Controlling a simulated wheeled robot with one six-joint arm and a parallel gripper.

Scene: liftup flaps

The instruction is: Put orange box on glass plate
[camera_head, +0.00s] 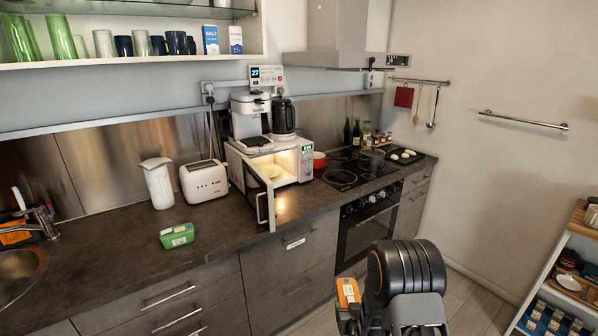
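The orange box (348,291) with a pale label stands upright at the lower middle, in front of the counter. My gripper (349,312) is at its lower end, beside my dark arm. The gripper appears shut on the box; its fingers are small and partly hidden. The microwave (305,163) on the counter has its door open and its inside lit. The round glass plate (269,172) lies inside it, partly hidden by the open door. The gripper and box are well to the right of and nearer than the microwave.
The open microwave door (263,206) sticks out toward the counter's front edge. A green box (177,236), a toaster (204,181) and a white jug (158,183) stand to the left. The stove (357,170) is to the right.

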